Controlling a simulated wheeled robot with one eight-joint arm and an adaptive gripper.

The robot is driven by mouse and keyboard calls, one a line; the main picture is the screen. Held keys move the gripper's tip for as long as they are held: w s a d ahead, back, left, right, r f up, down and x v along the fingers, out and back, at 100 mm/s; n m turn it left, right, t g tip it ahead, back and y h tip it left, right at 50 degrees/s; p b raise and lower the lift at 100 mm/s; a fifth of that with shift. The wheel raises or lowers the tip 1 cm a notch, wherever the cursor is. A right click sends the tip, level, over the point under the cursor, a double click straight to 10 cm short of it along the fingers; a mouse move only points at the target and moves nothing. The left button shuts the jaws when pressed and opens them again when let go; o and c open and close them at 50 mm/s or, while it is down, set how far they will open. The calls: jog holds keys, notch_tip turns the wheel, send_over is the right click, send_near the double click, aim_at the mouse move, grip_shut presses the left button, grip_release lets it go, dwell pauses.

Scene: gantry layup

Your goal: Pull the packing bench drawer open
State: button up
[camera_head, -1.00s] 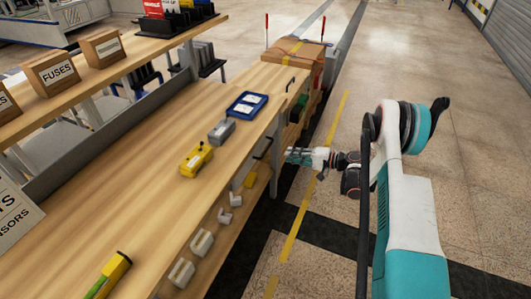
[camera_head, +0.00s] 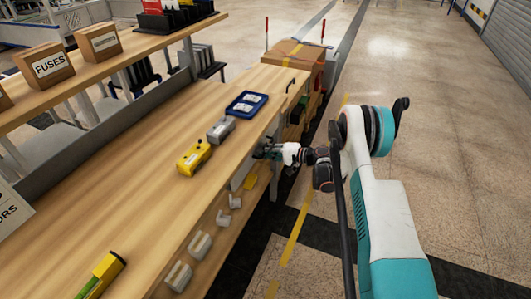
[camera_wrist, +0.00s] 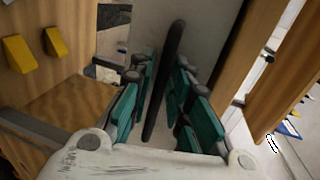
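The packing bench (camera_head: 150,205) runs along the left of the head view. My gripper (camera_head: 266,152) is at its front edge, just below the top, and covers much of the drawer front there. In the wrist view my gripper (camera_wrist: 162,85) has its teal-padded fingers apart. The black bar handle (camera_wrist: 164,80) stands between them, with a narrow gap on both sides. The pale grey drawer front (camera_wrist: 205,30) is behind the handle. The drawer looks closed.
A yellow device (camera_head: 194,157), a grey device (camera_head: 220,130) and a blue tray (camera_head: 247,104) lie on the bench top near its edge. A cart with a box (camera_head: 298,53) stands beyond the bench. Floor to the right is open.

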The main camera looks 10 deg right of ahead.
grip_shut()
jog(key=shift+s+d, duration=0.1)
